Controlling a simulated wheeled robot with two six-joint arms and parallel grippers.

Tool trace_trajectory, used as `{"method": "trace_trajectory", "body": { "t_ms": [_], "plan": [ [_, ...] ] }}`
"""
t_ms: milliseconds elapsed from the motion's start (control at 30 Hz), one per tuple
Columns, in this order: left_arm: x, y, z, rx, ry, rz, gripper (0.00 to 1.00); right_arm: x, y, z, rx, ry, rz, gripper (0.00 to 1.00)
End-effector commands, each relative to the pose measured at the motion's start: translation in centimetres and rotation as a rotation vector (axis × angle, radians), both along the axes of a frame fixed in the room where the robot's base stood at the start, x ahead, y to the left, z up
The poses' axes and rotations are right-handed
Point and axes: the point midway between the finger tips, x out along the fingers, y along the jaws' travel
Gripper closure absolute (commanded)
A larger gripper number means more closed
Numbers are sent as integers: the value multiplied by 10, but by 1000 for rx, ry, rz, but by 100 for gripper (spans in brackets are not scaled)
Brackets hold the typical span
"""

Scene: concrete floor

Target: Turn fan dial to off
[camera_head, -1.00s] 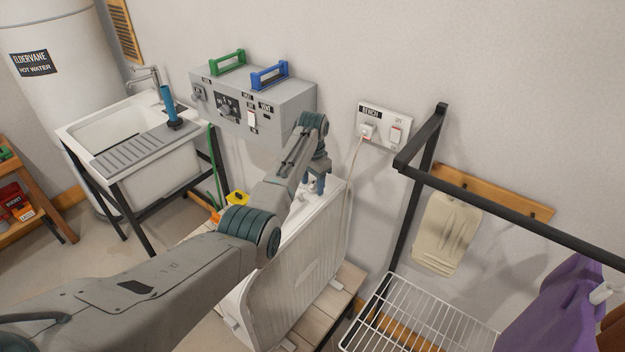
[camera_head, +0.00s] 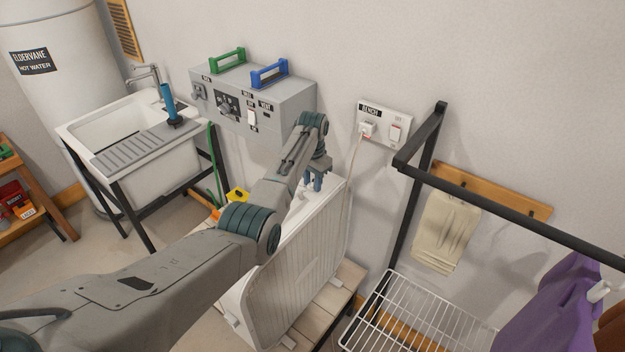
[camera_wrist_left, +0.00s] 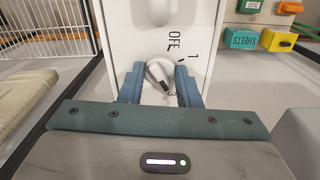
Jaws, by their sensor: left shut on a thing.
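The fan (camera_head: 300,265) is a white upright box on a low wooden platform, partly hidden by my left arm. Its dial (camera_wrist_left: 159,73) is a small silver-grey knob on the white top panel in the left wrist view. The printed marks OFF (camera_wrist_left: 174,38) and 1 (camera_wrist_left: 193,55) show beside it. My left gripper (camera_wrist_left: 160,88) has its blue fingers on both sides of the dial and is shut on it. In the head view this gripper (camera_head: 314,182) is above the fan's top and hides the dial. I cannot clearly tell which mark the dial points at. My right gripper is not in view.
A grey control box (camera_head: 285,105) with green and blue handles is on the wall behind. A bench socket (camera_head: 383,125) with a plugged-in cord is right of it. A dark frame and wire rack (camera_head: 420,318) stand right of the fan. A sink (camera_head: 130,130) stands left.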

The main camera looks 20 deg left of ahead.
Motion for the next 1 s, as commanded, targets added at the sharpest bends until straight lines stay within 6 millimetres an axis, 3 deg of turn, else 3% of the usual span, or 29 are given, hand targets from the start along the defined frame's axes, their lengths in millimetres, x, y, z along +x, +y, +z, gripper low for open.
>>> {"method": "trace_trajectory", "body": {
  "t_ms": [1000],
  "plan": [
    [1, 0, 3, 1, -3, 929, 93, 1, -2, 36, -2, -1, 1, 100]
  ]
}}
